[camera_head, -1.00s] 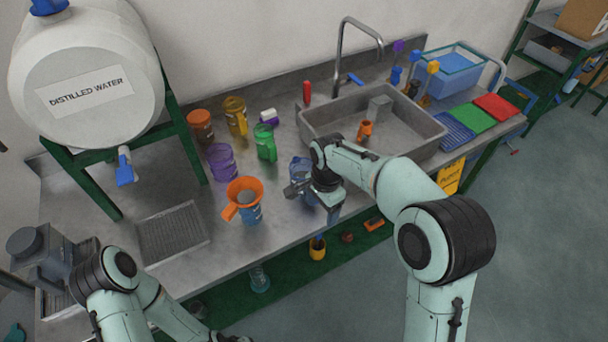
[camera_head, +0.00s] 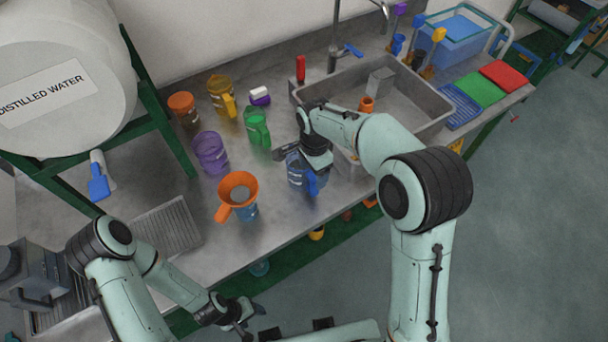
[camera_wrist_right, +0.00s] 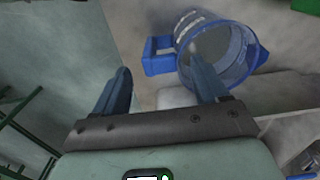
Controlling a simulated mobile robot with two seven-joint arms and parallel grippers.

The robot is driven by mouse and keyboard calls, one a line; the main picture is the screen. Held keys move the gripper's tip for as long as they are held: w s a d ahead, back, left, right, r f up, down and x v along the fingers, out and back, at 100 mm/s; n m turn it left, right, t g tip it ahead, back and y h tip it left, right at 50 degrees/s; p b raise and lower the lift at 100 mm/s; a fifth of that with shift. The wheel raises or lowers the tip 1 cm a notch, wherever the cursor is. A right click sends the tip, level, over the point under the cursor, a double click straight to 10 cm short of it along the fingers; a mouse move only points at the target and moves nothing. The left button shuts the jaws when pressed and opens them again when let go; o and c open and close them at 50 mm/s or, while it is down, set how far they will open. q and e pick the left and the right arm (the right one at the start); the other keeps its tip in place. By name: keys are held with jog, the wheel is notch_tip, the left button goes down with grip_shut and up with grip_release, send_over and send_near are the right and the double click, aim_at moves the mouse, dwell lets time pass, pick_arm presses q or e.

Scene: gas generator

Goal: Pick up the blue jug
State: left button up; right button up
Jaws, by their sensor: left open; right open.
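The blue jug (camera_head: 296,178) stands upright on the metal counter near its front edge, partly hidden by my right gripper. In the right wrist view the jug (camera_wrist_right: 243,58) shows its open mouth, with its blue handle (camera_wrist_right: 158,64) lying between my fingers in the picture. My right gripper (camera_head: 296,152) is open just above the jug. In the wrist view (camera_wrist_right: 160,82) one finger overlaps the jug's mouth and the other is left of the handle; I cannot tell whether it touches. My left gripper (camera_head: 248,312) is open and empty, low in front of the counter.
Purple (camera_head: 210,152), green (camera_head: 257,128), yellow (camera_head: 221,95) and orange (camera_head: 184,108) jugs stand behind. The sink (camera_head: 425,105) is to the right, and a distilled water tank (camera_head: 70,70) at far left.

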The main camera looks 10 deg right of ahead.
aim_at(313, 176)
notch_tip(313, 176, down, 6)
jog(key=shift+r, duration=0.25)
grip_shut()
